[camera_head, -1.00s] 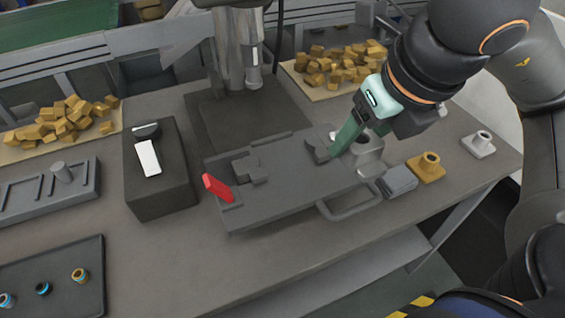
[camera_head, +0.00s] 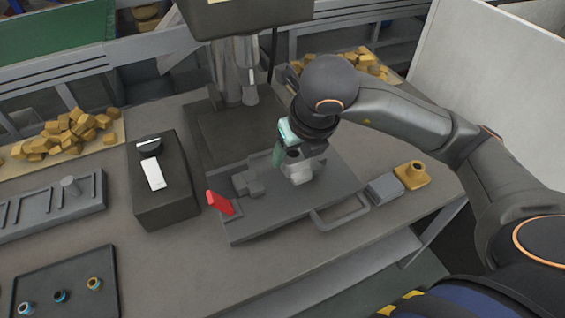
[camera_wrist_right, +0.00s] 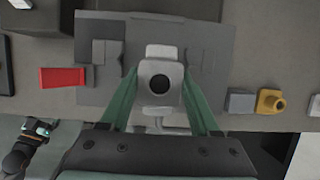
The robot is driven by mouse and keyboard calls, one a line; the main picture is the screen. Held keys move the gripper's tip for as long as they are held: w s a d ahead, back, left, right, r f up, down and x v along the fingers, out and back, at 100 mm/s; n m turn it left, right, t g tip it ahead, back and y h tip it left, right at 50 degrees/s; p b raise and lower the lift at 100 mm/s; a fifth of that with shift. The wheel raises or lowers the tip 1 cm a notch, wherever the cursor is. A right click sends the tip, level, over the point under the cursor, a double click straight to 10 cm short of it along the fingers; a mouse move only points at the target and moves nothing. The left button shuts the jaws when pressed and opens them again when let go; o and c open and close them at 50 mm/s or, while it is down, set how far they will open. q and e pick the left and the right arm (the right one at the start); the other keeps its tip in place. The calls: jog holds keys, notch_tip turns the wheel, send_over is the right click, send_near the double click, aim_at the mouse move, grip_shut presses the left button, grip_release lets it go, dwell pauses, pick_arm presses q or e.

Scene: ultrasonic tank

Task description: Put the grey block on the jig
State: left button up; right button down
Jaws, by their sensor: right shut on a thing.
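The grey block (camera_head: 299,171) is light grey with a round collar on top. My right gripper (camera_head: 288,158) is shut on it, over the right part of the jig. In the right wrist view the block (camera_wrist_right: 160,82) sits between the two green fingers (camera_wrist_right: 160,95), its dark round hole facing the camera. The jig (camera_head: 290,212) is a dark grey plate with a raised stop, a red clamp handle (camera_head: 220,203) and a front loop handle. I cannot tell whether the block touches it. A dark gripper, seemingly my left (camera_wrist_right: 38,128), shows small at the lower left; its jaws are unclear.
A plain grey block (camera_head: 385,188) and a yellow collared block (camera_head: 412,175) stand right of the jig. A black box (camera_head: 165,195) stands left of it. A dark tray (camera_head: 65,290) with small rings lies front left. A press column (camera_head: 237,75) stands behind the jig.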

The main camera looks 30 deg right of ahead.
aim_at(280, 173)
jog(key=shift+w+a+f, duration=0.15)
jog(key=shift+w+f, duration=0.35)
jog(key=shift+f, duration=0.1)
jog(key=shift+w+a+f, duration=0.15)
jog(key=shift+w+f, duration=0.35)
jog(key=shift+f, duration=0.1)
jog(key=x, duration=0.3)
jog(key=shift+s+a+f+p, duration=0.15)
jog(key=shift+s+f+p, duration=0.1)
jog(key=shift+p, duration=0.1)
jog(key=shift+f, duration=0.3)
jog(key=shift+f, duration=0.1)
jog(key=shift+f+b, duration=0.15)
jog(key=shift+b, duration=0.2)
jog(key=shift+c, duration=0.6)
grip_release()
